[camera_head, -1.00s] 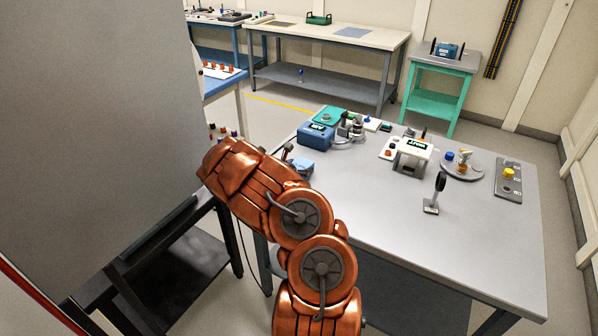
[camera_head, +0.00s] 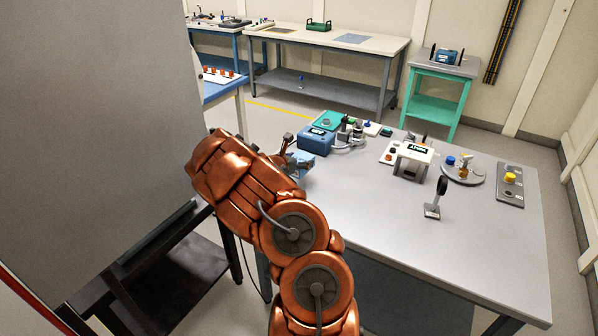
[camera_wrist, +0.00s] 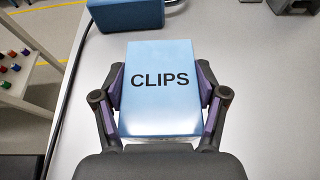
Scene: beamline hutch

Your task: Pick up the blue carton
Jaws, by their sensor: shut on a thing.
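The blue carton (camera_wrist: 158,88) is a light blue box with "CLIPS" printed on its top face. In the wrist view it sits between the two fingers of my gripper (camera_wrist: 160,100), and the purple finger pads press on its left and right sides. My gripper is shut on it. In the head view the carton (camera_head: 301,163) shows partly behind my arm, at the table's left edge, with part of my gripper (camera_head: 290,155) beside it. I cannot tell whether its underside touches the table.
A darker blue box (camera_head: 316,142) stands just beyond the carton on the grey table (camera_head: 350,220). The front middle of the table is clear.

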